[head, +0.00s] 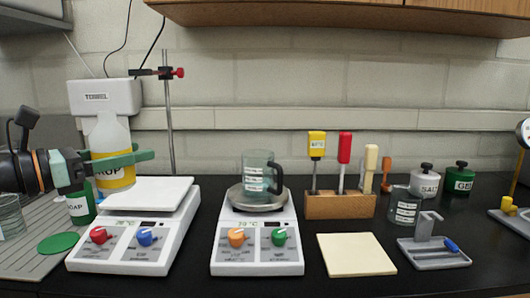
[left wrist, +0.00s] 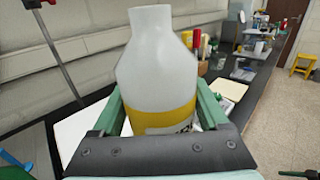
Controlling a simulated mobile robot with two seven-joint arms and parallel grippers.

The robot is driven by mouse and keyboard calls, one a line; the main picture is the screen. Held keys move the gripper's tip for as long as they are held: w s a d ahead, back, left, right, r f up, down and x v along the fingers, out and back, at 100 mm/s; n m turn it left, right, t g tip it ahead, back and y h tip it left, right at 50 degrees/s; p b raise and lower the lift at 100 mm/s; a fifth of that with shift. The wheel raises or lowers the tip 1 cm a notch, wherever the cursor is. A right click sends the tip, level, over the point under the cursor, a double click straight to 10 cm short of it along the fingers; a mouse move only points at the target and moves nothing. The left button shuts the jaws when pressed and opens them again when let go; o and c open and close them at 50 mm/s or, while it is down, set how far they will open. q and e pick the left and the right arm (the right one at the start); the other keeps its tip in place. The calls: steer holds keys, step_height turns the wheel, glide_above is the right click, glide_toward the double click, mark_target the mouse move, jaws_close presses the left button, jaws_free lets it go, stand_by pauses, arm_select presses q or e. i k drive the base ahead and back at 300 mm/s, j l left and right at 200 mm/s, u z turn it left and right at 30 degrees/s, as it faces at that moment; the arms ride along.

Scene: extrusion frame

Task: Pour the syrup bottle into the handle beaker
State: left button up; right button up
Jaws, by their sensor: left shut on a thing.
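The syrup bottle (head: 110,142) is white with a yellow label band, and it is upright in the head view. My left gripper (head: 138,157) comes in from the left with its green fingers shut around the bottle, above the back of the left scale. In the left wrist view the bottle (left wrist: 160,70) stands between the two green fingers (left wrist: 163,118). The handle beaker (head: 257,173) is clear glass with a dark handle on its right. It stands upright on the round plate of the middle hotplate (head: 257,232), to the right of the bottle.
The white scale (head: 134,225) has red and blue knobs. Behind it are a towel dispenser (head: 104,96) and a stand rod (head: 168,110). A wooden screwdriver block (head: 340,206), a smaller beaker (head: 403,211) and a cream pad (head: 356,254) are to the right. A shelf overhangs the top.

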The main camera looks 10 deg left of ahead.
mark_target(258, 167)
steer(key=i+l, duration=0.6)
steer(key=i, duration=0.15)
